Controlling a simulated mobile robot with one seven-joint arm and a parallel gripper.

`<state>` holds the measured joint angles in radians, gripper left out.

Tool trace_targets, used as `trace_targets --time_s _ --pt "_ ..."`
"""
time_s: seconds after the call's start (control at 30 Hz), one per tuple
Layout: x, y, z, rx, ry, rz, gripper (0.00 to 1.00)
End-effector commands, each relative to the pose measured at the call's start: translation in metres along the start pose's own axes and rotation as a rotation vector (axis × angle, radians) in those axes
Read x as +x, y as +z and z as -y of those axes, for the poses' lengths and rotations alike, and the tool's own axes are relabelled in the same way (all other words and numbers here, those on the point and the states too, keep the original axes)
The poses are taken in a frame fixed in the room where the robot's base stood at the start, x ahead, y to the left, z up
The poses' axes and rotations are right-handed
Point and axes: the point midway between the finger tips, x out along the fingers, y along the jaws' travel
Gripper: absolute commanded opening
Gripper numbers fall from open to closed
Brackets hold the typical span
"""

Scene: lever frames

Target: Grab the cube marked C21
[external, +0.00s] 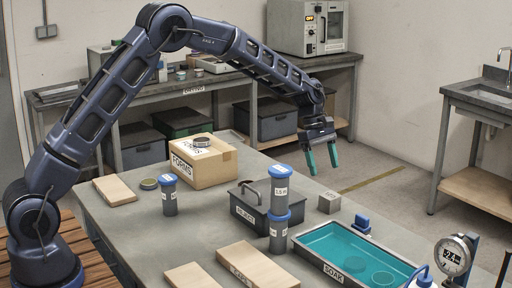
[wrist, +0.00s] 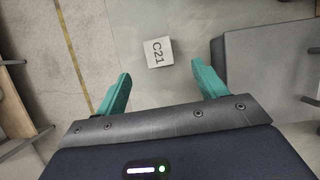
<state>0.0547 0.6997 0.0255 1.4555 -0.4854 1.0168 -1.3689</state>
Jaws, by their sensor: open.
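My gripper (external: 323,172) has teal fingers, open and empty, pointing down above the table's far edge. In the wrist view the cube lies ahead of my gripper (wrist: 163,88), beyond the fingertips and roughly midway between them, apart from both.
A teal SOAK tray (external: 335,276) and a blue object (external: 361,225) stand near the cube. A cardboard FORMS box (external: 212,166) stands farther back. A dial gauge (external: 453,255) is front right.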

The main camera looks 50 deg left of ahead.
Motion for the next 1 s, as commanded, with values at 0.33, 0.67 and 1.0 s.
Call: trace_targets --time_s 0.33,0.67,1.0 --pt "0.041 0.000 0.000 0.000 -0.002 0.001 0.71" --pt "0.065 -0.002 -0.001 0.000 -0.001 0.001 0.71" --pt "0.105 -0.005 -0.004 0.001 0.000 0.001 0.71"
